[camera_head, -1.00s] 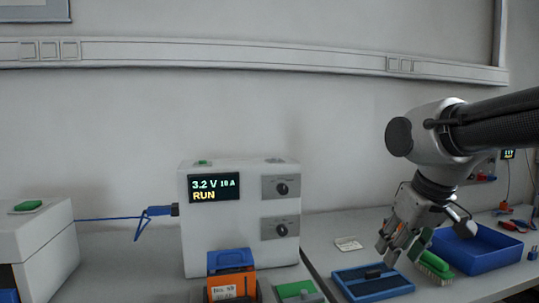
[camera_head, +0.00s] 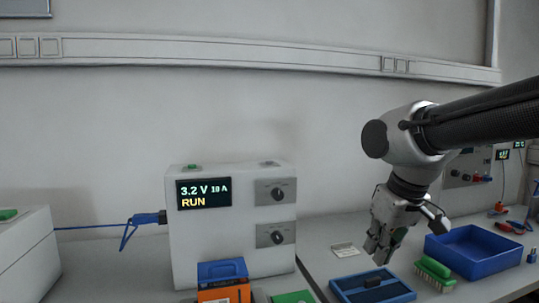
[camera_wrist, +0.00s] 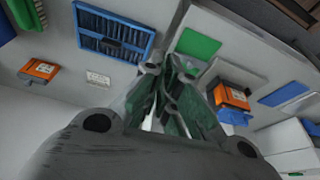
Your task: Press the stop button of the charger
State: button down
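The charger (camera_head: 215,235) is a white box left of centre, its screen (camera_head: 203,193) reading 3.2 V, 10 A and RUN. A green button (camera_head: 192,167) sits on its top at the left, and a flat grey piece (camera_head: 269,163) at the right. I cannot tell from these frames which is the stop button. My gripper (camera_head: 378,257) hangs to the right of the charger, above the bench and well apart from it. In the wrist view its fingers (camera_wrist: 168,75) come together with nothing clear between them.
A blue organiser (camera_head: 345,285), a green brush (camera_head: 434,272) and a blue tray (camera_head: 480,238) lie below and right of my gripper. An orange battery with a blue top (camera_head: 222,272) stands before the charger. A blue cable (camera_head: 128,235) leaves its left side.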

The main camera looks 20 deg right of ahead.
jog(key=w+a+r+n+t, duration=0.1)
jog(key=w+a+r, duration=0.55)
jog(key=w, duration=0.25)
jog(key=w+a+r+n+t, duration=0.1)
jog(key=w+a+r+n, duration=0.1)
jog(key=w+a+r, duration=0.5)
jog(key=w+r+m+t, duration=0.3)
jog(key=w+r, duration=0.6)
jog(key=r, duration=0.4)
jog(key=shift+w+r+m, duration=0.2)
jog(key=shift+m, duration=0.2)
jog(key=shift+d, duration=0.15)
send_over(269, 162)
jog(key=f, duration=0.6)
jog(key=shift+w+d+f, duration=0.1)
jog(key=shift+d+f, duration=0.1)
jog(key=shift+f, duration=0.2)
notch_tip(269, 162, down, 3)
jog(key=shift+w+f, duration=0.15)
jog(key=shift+f, duration=0.55)
